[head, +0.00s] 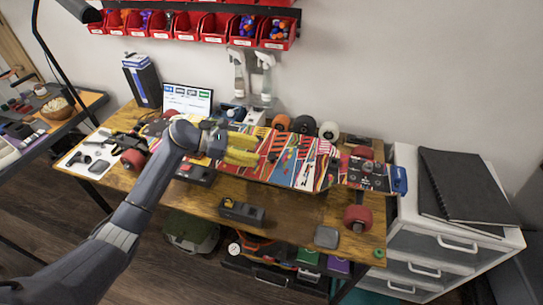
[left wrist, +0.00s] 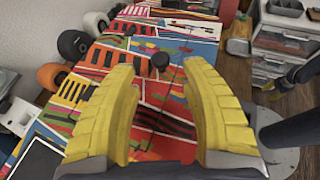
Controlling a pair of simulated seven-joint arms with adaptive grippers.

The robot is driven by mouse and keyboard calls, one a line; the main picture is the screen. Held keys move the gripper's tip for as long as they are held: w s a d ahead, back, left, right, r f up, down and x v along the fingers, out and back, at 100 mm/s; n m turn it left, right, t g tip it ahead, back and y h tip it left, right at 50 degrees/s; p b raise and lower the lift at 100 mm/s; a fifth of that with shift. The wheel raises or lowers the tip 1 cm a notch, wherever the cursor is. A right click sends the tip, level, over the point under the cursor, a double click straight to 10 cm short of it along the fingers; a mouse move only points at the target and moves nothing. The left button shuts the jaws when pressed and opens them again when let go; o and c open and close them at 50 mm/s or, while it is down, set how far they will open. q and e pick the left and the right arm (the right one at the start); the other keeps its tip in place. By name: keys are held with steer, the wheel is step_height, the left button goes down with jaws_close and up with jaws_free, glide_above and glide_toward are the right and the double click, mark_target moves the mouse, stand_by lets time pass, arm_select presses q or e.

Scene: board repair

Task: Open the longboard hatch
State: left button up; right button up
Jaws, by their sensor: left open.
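The longboard (head: 308,172) lies across the workbench with its brightly patterned deck up. It fills the middle of the left wrist view (left wrist: 95,75). My left gripper (head: 243,150) is over the left-middle part of the deck. Its two yellow fingers stand wide apart in the left wrist view (left wrist: 158,75), with nothing between them but deck surface below. A small dark round knob (left wrist: 160,61) shows on the deck just beyond the fingertips. I cannot make out the hatch's edges or tell whether it is raised. My right gripper cannot be made out.
Several loose wheels (head: 304,125) stand behind the board. A black tool block (head: 241,212) and a grey tray (head: 327,236) lie along the bench front. A white drawer unit (head: 440,262) stands at the right. A dark arm-like shape (left wrist: 292,130) shows at the wrist view's right.

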mark_target(272, 156)
arm_select(q)
steer(key=shift+x, duration=3.3)
jaws_close()
